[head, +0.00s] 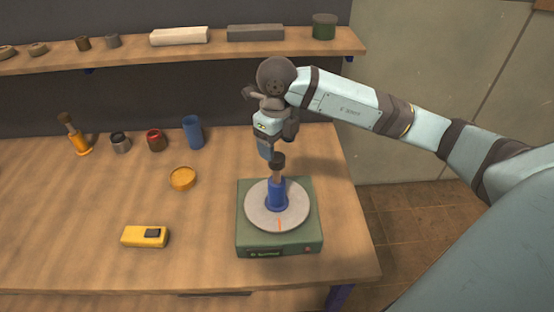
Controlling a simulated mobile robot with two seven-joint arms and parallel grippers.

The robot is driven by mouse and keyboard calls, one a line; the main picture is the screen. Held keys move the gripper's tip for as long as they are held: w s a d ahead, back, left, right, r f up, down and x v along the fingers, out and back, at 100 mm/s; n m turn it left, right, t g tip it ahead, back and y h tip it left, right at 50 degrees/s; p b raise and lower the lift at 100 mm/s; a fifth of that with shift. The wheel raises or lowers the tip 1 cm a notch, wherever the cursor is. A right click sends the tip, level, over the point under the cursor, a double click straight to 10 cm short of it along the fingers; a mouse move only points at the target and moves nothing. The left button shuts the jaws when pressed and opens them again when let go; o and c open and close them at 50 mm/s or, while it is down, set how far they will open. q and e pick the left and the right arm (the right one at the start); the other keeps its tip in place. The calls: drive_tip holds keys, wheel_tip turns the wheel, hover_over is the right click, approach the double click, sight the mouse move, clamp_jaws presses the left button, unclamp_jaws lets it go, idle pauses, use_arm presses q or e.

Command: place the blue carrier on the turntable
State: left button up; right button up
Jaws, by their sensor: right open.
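The blue carrier (277,196) stands upright on the pale round plate of the turntable (254,209), near its middle. It has a brown stem and a dark knob on top. The turntable has a square green base and an orange-red mark on its plate. My right gripper (270,155) points down just above and behind the carrier's dark knob. It is open. I cannot tell if its fingers are around the knob or clear of it. My left gripper is not in view.
An orange carrier (79,141), a grey cup (120,143), a red-brown jar (156,141) and a blue cup (193,133) stand at the back. A shelf (133,50) runs behind.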

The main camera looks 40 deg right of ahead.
wheel_tip(320, 180, up, 5)
drive_tip(key=shift+r, duration=0.1)
idle(0.6)
